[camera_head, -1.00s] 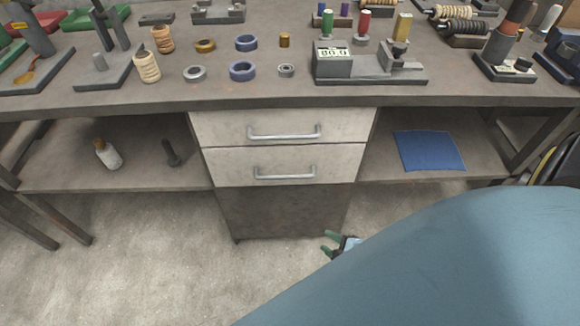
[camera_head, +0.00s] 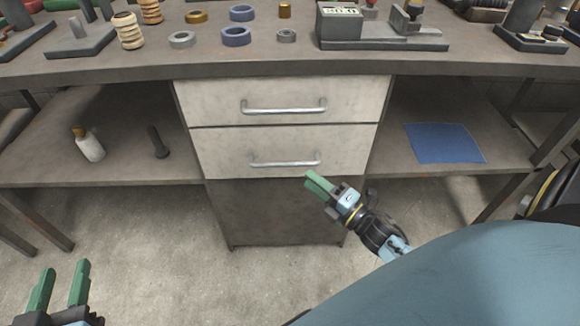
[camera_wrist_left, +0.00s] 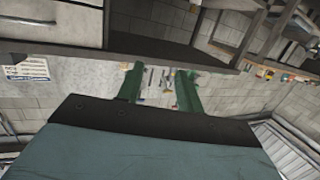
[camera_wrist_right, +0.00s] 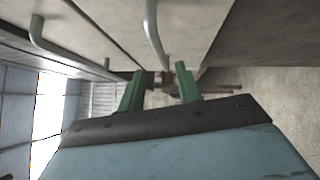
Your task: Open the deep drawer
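Two pale drawer fronts sit under the bench, both shut: the upper drawer (camera_head: 220,100) and the lower drawer (camera_head: 225,150). Each has a silver bar handle, the upper handle (camera_head: 284,110) and the lower handle (camera_head: 285,163). Which drawer is deeper inside is hidden. My right gripper (camera_head: 316,183) is open and empty, just below the right end of the lower handle. In the right wrist view a bar handle (camera_wrist_right: 153,32) lies ahead of the gap between the fingers, apart from them. My left gripper (camera_head: 64,272) is open and empty, low at the left.
The benchtop (camera_head: 150,72) overhangs the drawers and carries rings, spools and a gauge stand (camera_head: 385,38). Left shelf holds a bottle (camera_head: 89,146) and a dark peg (camera_head: 158,142); right shelf holds a blue cloth (camera_head: 444,143). The floor before the drawers is clear.

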